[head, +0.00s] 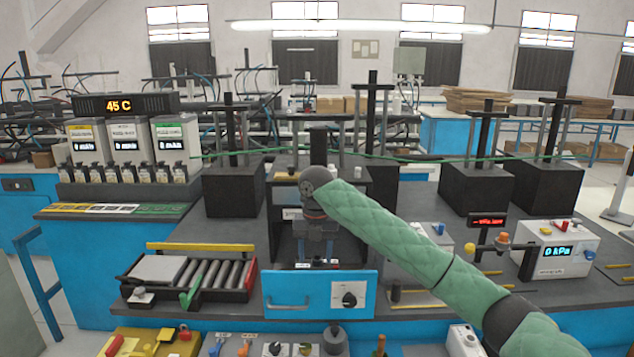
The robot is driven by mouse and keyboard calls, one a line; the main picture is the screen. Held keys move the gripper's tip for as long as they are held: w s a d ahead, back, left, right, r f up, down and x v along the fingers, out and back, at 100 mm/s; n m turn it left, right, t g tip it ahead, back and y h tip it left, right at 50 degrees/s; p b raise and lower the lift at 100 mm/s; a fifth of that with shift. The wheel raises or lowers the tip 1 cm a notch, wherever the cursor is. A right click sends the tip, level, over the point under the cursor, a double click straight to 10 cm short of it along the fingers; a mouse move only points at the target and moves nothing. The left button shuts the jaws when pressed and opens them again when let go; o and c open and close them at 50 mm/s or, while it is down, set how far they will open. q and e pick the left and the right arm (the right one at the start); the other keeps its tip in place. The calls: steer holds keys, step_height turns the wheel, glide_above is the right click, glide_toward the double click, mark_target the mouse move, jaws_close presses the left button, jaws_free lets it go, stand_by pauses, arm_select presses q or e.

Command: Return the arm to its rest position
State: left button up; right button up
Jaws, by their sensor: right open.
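My right arm (400,235), in a green quilted sleeve, reaches in from the lower right to the middle of the head view. My right gripper (316,250) hangs below the dark wrist, in front of a dark open-fronted box (357,190) on the bench. It is open, and I see nothing held in it. The fingertips are small and dark against the box, so whether they touch anything is hard to tell. My left gripper does not show.
A tray of grey cylinders (205,277) lies to the left on the dark bench (195,231). A blue panel with a knob (320,292) is below the gripper. A white meter box (557,250) and a small red display (487,221) stand right. Several black press stands rise behind.

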steer(key=s+f+m+t+y, duration=0.1)
steer(key=s+f+m+y, duration=0.1)
steer(key=s+f+m, duration=0.7)
steer(key=s+f+m+y, duration=0.2)
steer(key=s+f+m, duration=0.3)
steer(key=s+f, duration=0.85)
steer(key=s+d+f+m+t+h, duration=0.15)
steer(key=s+d+f+m, duration=0.35)
steer(key=s+d+m, duration=0.7)
steer(key=s+d+f+m+t+h, duration=0.15)
steer(key=s+d+f+m, duration=0.5)
steer(key=s, duration=0.75)
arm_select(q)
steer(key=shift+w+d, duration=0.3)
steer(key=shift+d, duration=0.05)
arm_select(e)
steer(key=s+f+g, duration=0.1)
steer(key=s+f, duration=0.1)
steer(key=f, duration=1.6)
steer(key=s+f+m+g, duration=0.1)
steer(key=s+f, duration=0.2)
steer(key=f, duration=1.5)
steer(key=shift+s+a+g+h, duration=0.2)
steer(key=shift+s+g+h, duration=0.1)
steer(key=shift+s+g, duration=0.1)
